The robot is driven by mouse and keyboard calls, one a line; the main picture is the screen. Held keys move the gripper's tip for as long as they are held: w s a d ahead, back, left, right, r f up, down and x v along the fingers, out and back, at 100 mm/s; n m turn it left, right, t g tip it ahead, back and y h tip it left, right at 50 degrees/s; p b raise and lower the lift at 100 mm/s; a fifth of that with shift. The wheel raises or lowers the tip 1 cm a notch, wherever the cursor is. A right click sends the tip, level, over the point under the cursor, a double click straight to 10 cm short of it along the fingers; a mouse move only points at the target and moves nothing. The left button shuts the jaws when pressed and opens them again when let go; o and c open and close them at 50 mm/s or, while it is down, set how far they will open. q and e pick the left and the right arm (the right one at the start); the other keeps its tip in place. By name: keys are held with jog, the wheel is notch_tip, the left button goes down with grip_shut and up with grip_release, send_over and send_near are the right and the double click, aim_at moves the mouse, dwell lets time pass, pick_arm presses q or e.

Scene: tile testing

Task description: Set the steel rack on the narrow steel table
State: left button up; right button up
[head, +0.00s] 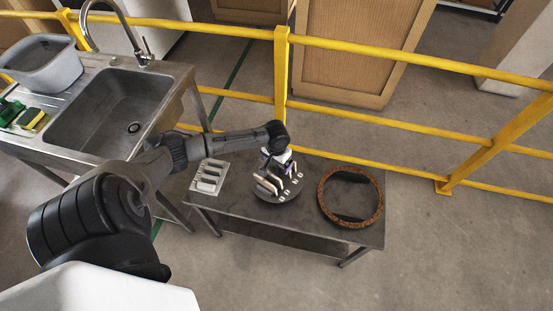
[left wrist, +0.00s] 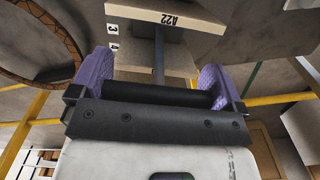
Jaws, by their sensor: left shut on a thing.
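The steel rack (head: 277,195) is a round grey base with pale tiles standing in it, over the middle of the narrow steel table (head: 235,216). I cannot tell whether its base touches the tabletop. My left gripper (head: 277,158) is above it, shut on its upper part. In the left wrist view, the purple fingers of the left gripper (left wrist: 160,92) stand at both ends of a black bar (left wrist: 155,96). A grey post (left wrist: 159,55) and a tile marked A22 (left wrist: 150,17) of the rack show beyond. My right gripper is not in view.
A brown ring (head: 324,205) lies at the table's right end, close to the rack. A small white holder (head: 209,177) stands at the left end. A yellow railing (head: 375,120) runs behind the table. A sink (head: 110,110) stands to the left.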

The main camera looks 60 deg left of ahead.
pick_arm(q)
jog(key=shift+w+f, duration=0.1)
jog(key=shift+f, duration=0.1)
jog(key=o, duration=1.2)
jog(key=shift+f, duration=0.25)
jog(key=shift+r, duration=0.15)
